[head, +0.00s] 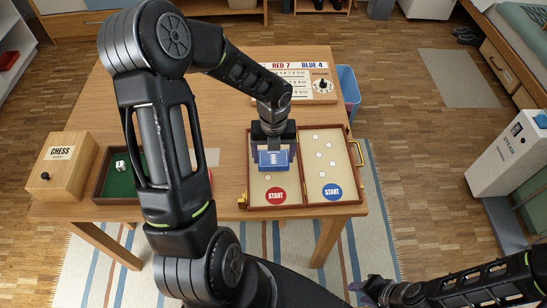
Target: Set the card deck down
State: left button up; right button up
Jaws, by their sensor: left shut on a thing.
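My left gripper (274,151) points down over the table and is shut on the card deck (274,159), a small blue box with a pale label. The deck is over the left half of an open wooden game case (298,205), above the red START circle (275,196). I cannot tell whether the deck touches the case floor. The gripper and forearm hide the upper part of that half. My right gripper (368,290) is low at the bottom right, away from the table; its fingers are too unclear to read.
The wooden table (232,202) also bears a CHESS box (61,166), a green-lined dice tray (98,178) partly behind my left arm, and a scoreboard (317,82) at the back. The case's right half has white dots and a blue START circle (331,192). A blue bin (349,90) stands behind the table.

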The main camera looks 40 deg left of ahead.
aim_at(273, 158)
pick_arm(q)
jog(key=shift+f, duration=0.95)
jog(key=shift+f, duration=0.15)
jog(key=o, duration=1.4)
notch_tip(273, 158, up, 12)
jog(key=shift+r, duration=0.2)
